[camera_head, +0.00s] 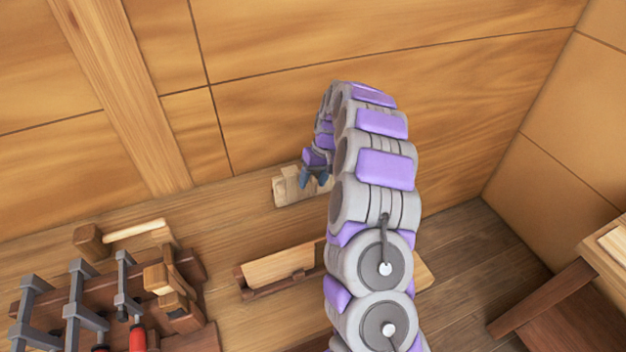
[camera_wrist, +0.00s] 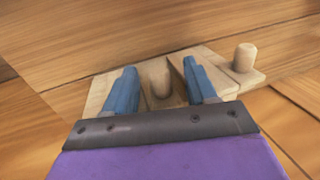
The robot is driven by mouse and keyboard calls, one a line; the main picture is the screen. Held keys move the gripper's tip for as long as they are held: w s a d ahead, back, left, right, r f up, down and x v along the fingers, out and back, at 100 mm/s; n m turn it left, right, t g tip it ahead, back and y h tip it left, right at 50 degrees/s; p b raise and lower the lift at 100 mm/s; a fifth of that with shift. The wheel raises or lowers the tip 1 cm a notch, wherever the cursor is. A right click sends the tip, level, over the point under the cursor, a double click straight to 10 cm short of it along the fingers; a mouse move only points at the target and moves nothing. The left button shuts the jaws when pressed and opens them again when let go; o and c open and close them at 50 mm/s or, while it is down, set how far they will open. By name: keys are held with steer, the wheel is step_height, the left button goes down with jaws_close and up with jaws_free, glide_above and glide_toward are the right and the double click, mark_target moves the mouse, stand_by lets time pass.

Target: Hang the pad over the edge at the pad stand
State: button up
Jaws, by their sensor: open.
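My gripper (camera_head: 315,180) reaches down beside a pale wooden piece (camera_head: 288,192) at the foot of the plank wall. In the wrist view my gripper (camera_wrist: 160,70) is open, its two blue fingers apart. A rounded wooden peg (camera_wrist: 159,82) stands between the fingers, with a visible gap on each side. The peg rises from the pale wooden piece, which also shows in the wrist view (camera_wrist: 206,60). A second peg (camera_wrist: 245,58) stands at its right end. I cannot tell for sure which part is the pad and which the pad stand.
A long wooden trough or ledge (camera_head: 280,268) lies in front, partly behind my arm. A rack with grey clamps (camera_head: 80,300) and red-handled tools (camera_head: 137,338) stands at lower left. A wooden bench (camera_head: 560,310) is at right. Plank floor (camera_head: 470,235) is clear at back right.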

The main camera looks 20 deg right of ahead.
steer(key=p+v, duration=0.2)
steer(key=v, duration=1.5)
steer(key=shift+p, duration=0.35)
steer(key=s+a+r+n+g, duration=0.1)
steer(key=s+a+r, duration=0.3)
steer(key=s+a, duration=0.45)
steer(key=s+a+r, duration=0.4)
steer(key=s+a, duration=0.3)
steer(key=s, duration=0.3)
steer(key=s+f+h, duration=0.1)
steer(key=s+f, duration=0.1)
steer(key=s, duration=1)
steer(key=s+a+f+m+h, duration=0.1)
steer(key=s+f+h, duration=0.1)
steer(key=s, duration=1.1)
steer(key=shift+s+a+f+g, duration=0.2)
steer(key=shift+f+g, duration=0.2)
steer(key=shift+f, duration=0.1)
